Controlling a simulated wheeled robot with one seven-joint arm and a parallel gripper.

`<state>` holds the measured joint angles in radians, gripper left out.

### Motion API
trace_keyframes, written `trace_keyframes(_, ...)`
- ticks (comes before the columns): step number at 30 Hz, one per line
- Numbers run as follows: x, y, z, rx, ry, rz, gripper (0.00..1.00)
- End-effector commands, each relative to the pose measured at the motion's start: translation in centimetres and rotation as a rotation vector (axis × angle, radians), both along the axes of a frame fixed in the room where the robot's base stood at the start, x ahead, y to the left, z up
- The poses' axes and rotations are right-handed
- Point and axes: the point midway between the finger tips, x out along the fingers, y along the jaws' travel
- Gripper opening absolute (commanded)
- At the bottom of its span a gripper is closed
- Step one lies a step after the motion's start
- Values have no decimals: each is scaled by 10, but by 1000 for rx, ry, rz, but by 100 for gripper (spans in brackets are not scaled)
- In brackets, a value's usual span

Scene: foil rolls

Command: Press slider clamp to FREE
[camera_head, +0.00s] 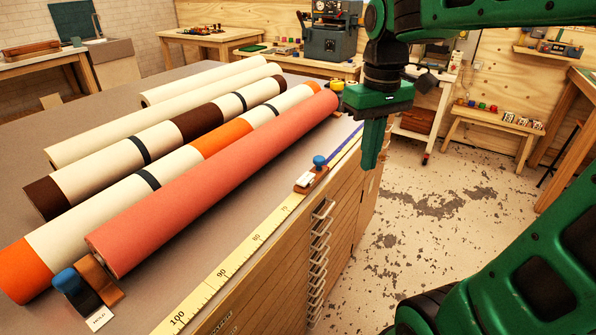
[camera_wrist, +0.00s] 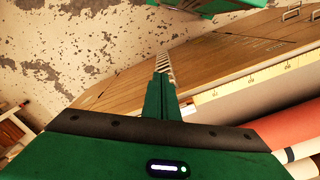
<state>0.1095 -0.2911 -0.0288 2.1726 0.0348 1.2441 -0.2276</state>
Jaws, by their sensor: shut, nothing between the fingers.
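A small brown clamp block with a blue knob (camera_head: 318,163) sits at the right edge of the table, on the line of the yellow ruler; a white label lies beside it, too small to read. A second brown block with a blue knob (camera_head: 66,282) stands at the near end of the rolls, with a label reading HOLD (camera_head: 99,318). I cannot tell which is the slider clamp. My gripper (camera_head: 370,164) is shut and empty, pointing down to the right of the far block, apart from it. In the wrist view its fingers (camera_wrist: 161,82) are together; neither block shows there.
Several long rolls lie on the table; the salmon roll (camera_head: 215,180) is nearest the ruler (camera_head: 222,272). Drawer handles (camera_head: 320,240) stick out from the table's right side. The speckled floor (camera_head: 430,230) beyond is open. A machine (camera_head: 330,35) stands on a back bench.

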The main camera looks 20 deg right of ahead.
Motion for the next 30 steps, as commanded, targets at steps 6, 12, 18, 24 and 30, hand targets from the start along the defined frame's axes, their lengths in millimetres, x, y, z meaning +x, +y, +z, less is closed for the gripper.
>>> trace_keyframes(6,75,78,50,8,6,412,0)
trace_keyframes(12,94,110,67,14,8,563,0)
trace_keyframes(18,95,113,68,14,8,573,0)
trace_keyframes(24,94,113,66,14,9,572,0)
trace_keyframes(30,93,113,44,15,11,572,0)
